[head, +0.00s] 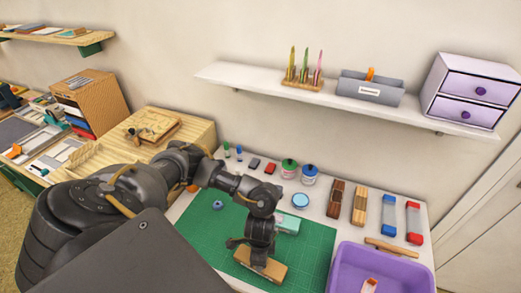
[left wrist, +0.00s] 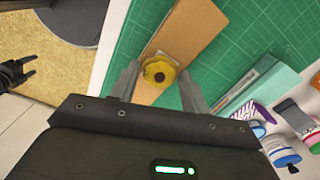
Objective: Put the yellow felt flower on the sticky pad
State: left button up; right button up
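The yellow felt flower (left wrist: 160,72) has a dark centre and lies on a flat brown piece (left wrist: 190,38) on the green cutting mat. My left gripper (left wrist: 159,88) is open, its two fingers on either side of the flower with gaps showing. In the head view my left gripper (head: 259,261) is low over the brown piece (head: 270,270) and hides the flower. A black gripper, which looks like my right one (left wrist: 27,74), shows fingers apart at the left wrist view's left edge. I cannot tell which thing is the sticky pad.
A teal block (head: 287,223) lies on the green mat (head: 312,245) close to my left gripper. A purple bin (head: 345,265) is at the right. The mat's right part is clear.

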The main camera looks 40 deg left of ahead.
pick_arm(q)
jog(key=shift+o, duration=1.3)
jog(key=shift+r, duration=0.1)
notch_tip(320, 180, up, 12)
jog(key=p, duration=0.3)
